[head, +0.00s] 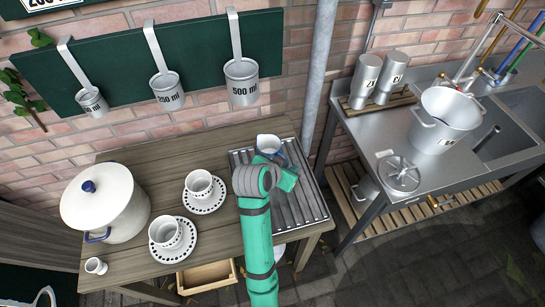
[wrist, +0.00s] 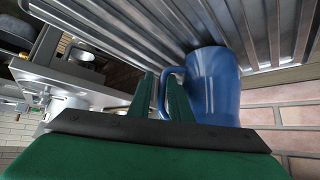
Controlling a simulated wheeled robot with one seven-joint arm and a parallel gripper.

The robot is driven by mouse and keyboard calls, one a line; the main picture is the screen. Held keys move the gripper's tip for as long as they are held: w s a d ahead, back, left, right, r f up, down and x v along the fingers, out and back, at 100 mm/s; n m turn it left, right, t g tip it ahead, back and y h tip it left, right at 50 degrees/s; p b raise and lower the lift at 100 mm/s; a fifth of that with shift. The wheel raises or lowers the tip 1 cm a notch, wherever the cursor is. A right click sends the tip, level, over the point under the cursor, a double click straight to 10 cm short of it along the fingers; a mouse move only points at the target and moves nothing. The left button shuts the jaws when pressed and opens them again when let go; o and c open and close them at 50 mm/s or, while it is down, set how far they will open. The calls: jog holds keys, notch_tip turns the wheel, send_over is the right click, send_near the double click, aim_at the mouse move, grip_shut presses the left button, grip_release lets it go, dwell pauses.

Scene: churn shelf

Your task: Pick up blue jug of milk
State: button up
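The blue jug (wrist: 214,88) stands on the grooved metal draining tray (wrist: 120,30), at its wall side. In the head view the jug (head: 268,142) shows a pale inside, with its lower part hidden behind my gripper (head: 284,172). In the wrist view my gripper's fingers (wrist: 163,95) are at the jug's handle (wrist: 161,82). The handle lies between the two fingers, with one finger on the jug's side of it. The fingers are a little apart; whether both press on the handle is not clear.
The tray (head: 318,207) sits at the right of the wooden table (head: 140,160). Left of my arm are two white cups (head: 199,184) (head: 166,232) on saucers and a large white pot (head: 104,203). A metal sink counter (head: 370,135) stands right, beyond a vertical pipe (head: 318,70).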

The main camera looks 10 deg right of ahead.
jog(key=shift+a+x, duration=0.25)
jog(key=shift+x, duration=1.3)
jog(key=shift+w+d, duration=0.1)
grip_shut()
